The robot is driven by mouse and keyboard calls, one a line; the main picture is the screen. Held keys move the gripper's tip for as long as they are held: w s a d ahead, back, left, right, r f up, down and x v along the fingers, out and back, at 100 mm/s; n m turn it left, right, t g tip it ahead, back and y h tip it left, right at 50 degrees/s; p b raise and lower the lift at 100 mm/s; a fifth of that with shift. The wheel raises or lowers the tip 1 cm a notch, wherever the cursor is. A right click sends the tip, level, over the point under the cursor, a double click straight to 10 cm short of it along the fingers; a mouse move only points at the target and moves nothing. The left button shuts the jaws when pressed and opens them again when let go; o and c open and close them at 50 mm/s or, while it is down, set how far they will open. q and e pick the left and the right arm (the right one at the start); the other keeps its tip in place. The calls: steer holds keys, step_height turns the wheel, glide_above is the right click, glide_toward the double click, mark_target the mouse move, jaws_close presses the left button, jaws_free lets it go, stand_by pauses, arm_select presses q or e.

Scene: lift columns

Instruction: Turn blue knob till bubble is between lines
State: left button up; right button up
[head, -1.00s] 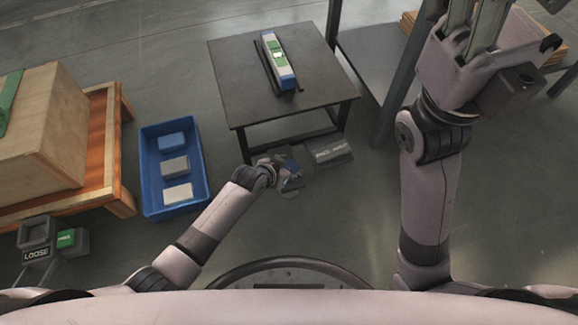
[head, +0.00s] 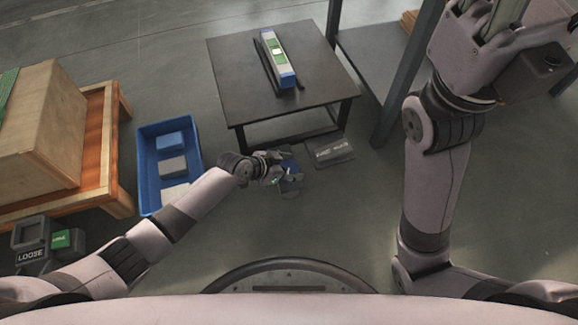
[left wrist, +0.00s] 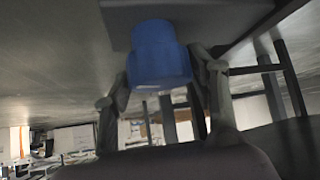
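The spirit level (head: 272,48) lies on the dark table (head: 232,85). A pale spot shows in its green vial (head: 277,50), but the lines are too small to read. The blue knob (head: 290,170) is low at the table's near side, partly covered by my left gripper (head: 276,168). In the left wrist view the blue knob (left wrist: 157,58) sits between the two spread fingers of the left gripper (left wrist: 163,85). Whether both fingers press on it is unclear. My right gripper (head: 500,14) is high at the upper right, its fingertips cut off by the frame.
A blue bin (head: 142,170) with several blocks stands left of my left gripper. Left of it, a wooden crate (head: 40,125) rests on an orange wooden stand (head: 122,198). A grey labelled plate (head: 330,150) lies by the knob. A "LOOSE" box (head: 30,255) is at lower left.

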arm_select(q)
steer(key=shift+o, duration=1.3)
steer(key=shift+a+r, duration=0.1)
steer(key=shift+a, duration=0.05)
steer(key=v, duration=1.1)
steer(key=shift+s+a+r, duration=0.15)
steer(key=shift+a+r, duration=0.05)
steer(key=shift+r, duration=0.1)
